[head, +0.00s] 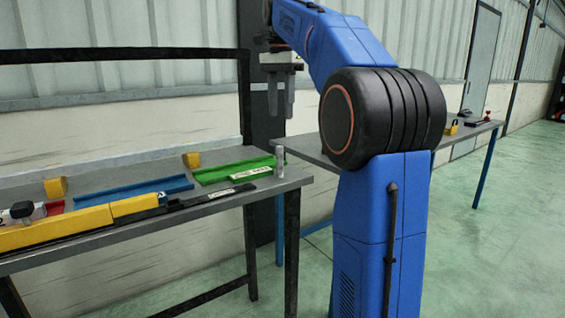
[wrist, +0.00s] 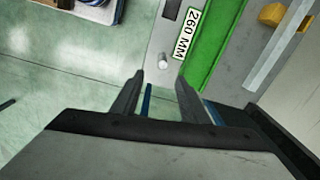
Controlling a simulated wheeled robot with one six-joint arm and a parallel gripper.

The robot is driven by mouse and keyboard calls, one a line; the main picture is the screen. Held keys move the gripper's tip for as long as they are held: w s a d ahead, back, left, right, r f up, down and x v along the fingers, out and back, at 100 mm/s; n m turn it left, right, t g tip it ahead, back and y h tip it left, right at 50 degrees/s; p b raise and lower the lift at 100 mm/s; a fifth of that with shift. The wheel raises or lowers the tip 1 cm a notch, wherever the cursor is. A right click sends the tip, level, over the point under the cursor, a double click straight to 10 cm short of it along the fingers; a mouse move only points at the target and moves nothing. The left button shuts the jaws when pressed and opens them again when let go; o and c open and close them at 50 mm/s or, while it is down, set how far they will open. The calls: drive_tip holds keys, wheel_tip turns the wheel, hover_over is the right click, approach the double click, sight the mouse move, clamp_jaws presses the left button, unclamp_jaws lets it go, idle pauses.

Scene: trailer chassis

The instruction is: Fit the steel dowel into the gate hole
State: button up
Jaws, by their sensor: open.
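The steel dowel (head: 279,160) is a short grey cylinder standing upright at the right end of the workbench, by the green channel. In the wrist view its round top (wrist: 163,62) shows just beyond the fingertips, roughly centred between them. My gripper (head: 281,114) is open and empty, pointing down above the dowel with a clear gap. Its two dark fingers also show in the wrist view (wrist: 160,77). A long yellow bar (head: 70,226) lies along the bench's front edge. I cannot make out the gate hole in either view.
The workbench (head: 300,178) also holds a green channel (head: 234,171), a blue channel (head: 133,192), yellow blocks (head: 193,160) and a "260 MM" label (wrist: 188,32). A second table (head: 482,131) with a yellow padlock (head: 452,127) stands behind my arm. Green floor lies open at right.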

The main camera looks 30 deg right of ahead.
sight(281, 147)
wheel_tip(281, 147, down, 11)
drive_tip(key=shift+r, duration=0.1)
drive_tip(key=shift+w+f, duration=0.2)
drive_tip(key=shift+f, duration=1.3)
drive_tip(key=shift+w+f, duration=0.15)
drive_tip(key=shift+f, duration=1.3)
drive_tip(key=shift+c, duration=0.2)
clamp_jaws()
